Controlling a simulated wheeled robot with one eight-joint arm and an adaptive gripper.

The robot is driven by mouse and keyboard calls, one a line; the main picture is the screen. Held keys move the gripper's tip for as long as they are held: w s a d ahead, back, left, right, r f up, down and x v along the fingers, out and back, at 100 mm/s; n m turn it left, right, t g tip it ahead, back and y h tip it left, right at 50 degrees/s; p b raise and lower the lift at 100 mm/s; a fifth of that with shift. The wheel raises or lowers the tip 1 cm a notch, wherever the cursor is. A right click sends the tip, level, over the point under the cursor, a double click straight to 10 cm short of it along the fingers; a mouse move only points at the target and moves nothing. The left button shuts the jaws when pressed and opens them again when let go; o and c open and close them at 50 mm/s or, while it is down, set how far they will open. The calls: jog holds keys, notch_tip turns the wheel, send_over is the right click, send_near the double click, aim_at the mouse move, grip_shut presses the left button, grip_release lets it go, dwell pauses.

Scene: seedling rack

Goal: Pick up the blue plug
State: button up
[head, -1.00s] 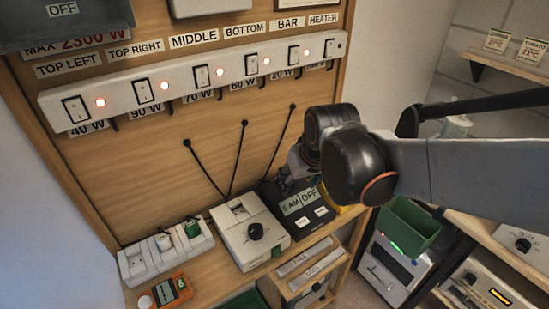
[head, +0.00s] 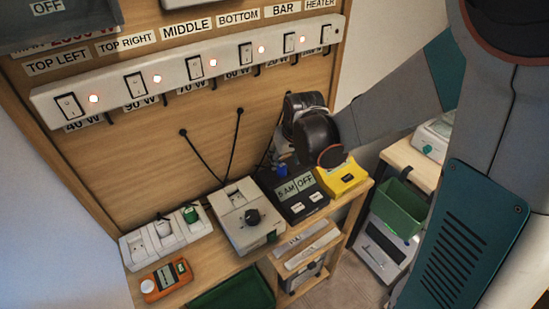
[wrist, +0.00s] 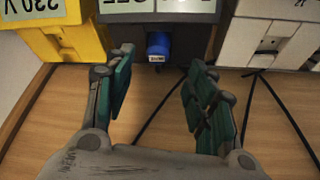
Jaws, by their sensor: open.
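The blue plug (wrist: 158,47) is at the back of the dark timer box, near the middle top of the wrist view. In the head view the plug (head: 282,169) shows as a small blue shape under my arm's end. My gripper (wrist: 160,72) is open, with its green-padded fingers spread to the left and right of the plug. Nothing is between the pads, and I cannot tell how far above or behind the plug they are. The dark timer box (head: 294,208) has a display reading "5 AM OFF". In the head view my fingers are mostly hidden.
A yellow box (head: 343,178) stands right of the timer, a whitish box with a black knob (head: 238,224) left. A white socket strip with plugs (head: 150,243) and an orange meter (head: 166,279) are farther left. Black cables run up the wooden panel behind.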

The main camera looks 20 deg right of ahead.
aim_at(282, 164)
jog(key=shift+w+b+x, duration=0.2)
jog(key=shift+b+x, duration=0.65)
jog(key=shift+x, duration=2.15)
jog(key=shift+d+r, duration=0.15)
jog(key=shift+c, duration=0.6)
jog(key=c, duration=1.1)
